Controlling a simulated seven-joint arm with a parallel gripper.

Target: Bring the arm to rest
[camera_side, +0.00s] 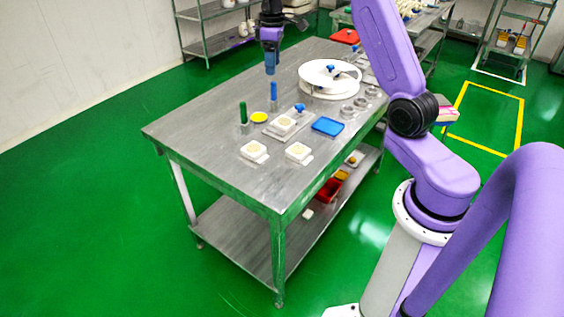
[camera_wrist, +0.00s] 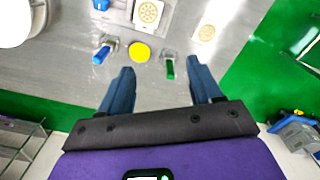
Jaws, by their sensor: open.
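My gripper (camera_side: 270,68) hangs above the far left part of the metal table (camera_side: 190,128) in the side view, clear of everything on it. In the wrist view my gripper (camera_wrist: 160,80) shows two blue fingers spread wide apart with nothing between them. In the side view the green handle (camera_side: 243,112) and blue handle (camera_side: 274,90) stand upright on the table.
White square molds (camera_side: 254,151) sit near the table's front, with a blue tray (camera_side: 328,127) to their right. A round white machine part (camera_side: 330,78) stands at the back right. Metal rings (camera_side: 360,102) lie near the right edge. The table's left part is bare.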

